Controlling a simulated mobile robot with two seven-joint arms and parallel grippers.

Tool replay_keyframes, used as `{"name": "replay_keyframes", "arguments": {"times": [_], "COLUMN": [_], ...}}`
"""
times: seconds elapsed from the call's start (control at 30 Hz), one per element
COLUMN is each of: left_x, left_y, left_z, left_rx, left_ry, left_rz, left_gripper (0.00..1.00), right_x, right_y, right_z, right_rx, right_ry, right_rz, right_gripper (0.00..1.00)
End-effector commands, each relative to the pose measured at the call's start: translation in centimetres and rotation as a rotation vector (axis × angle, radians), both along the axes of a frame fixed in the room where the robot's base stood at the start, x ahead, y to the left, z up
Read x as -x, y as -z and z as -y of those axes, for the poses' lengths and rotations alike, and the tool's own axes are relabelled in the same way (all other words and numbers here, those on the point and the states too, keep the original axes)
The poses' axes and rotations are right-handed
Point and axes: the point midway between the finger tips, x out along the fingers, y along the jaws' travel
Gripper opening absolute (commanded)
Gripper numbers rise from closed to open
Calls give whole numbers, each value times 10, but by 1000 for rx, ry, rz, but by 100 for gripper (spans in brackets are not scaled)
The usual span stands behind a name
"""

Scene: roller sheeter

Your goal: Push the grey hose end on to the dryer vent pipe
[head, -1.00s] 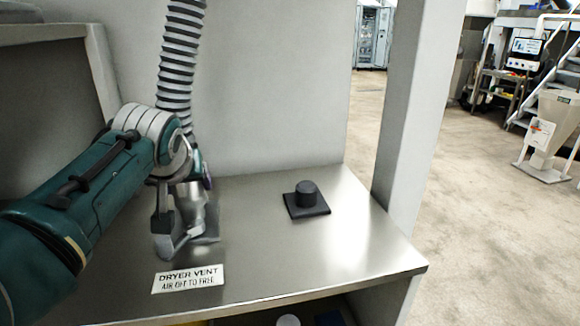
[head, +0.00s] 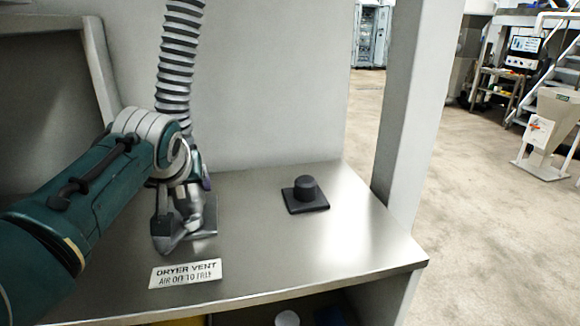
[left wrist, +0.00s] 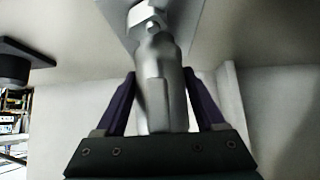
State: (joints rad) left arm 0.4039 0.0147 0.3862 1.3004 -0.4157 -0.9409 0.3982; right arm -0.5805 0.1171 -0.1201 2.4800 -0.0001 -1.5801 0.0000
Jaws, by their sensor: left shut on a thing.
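The grey ribbed hose (head: 176,65) hangs down from above and passes behind my left wrist. My left gripper (left wrist: 163,85) is shut on the grey hose end (left wrist: 155,75), a smooth cylinder between its two fingers in the left wrist view. A pale fitting (left wrist: 146,14) at the far end of that cylinder lies against the metal base plate. In the head view the fingers are low over the plate (head: 209,216), behind the dryer vent label (head: 185,273). My wrist hides the upper hose end, and I cannot tell how far it sits over the pipe. My right gripper is not in view.
A black capped fitting (head: 305,190) on a square base stands to the right on the steel shelf (head: 260,255). A back wall (head: 260,90) and a right post (head: 408,110) bound the shelf. The shelf between gripper and black fitting is clear.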

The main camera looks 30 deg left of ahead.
Motion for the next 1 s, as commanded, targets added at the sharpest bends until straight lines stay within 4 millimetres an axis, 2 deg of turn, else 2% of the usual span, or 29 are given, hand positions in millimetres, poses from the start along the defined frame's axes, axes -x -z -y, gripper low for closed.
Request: {"name": "replay_keyframes", "arguments": {"times": [1.0], "left_x": [-1], "left_y": [14], "left_z": [-1], "left_rx": [-2], "left_ry": [0], "left_rz": [5], "left_gripper": [0], "right_x": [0], "right_y": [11], "right_z": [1], "right_rx": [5], "right_ry": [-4], "right_rz": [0], "right_gripper": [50]}}
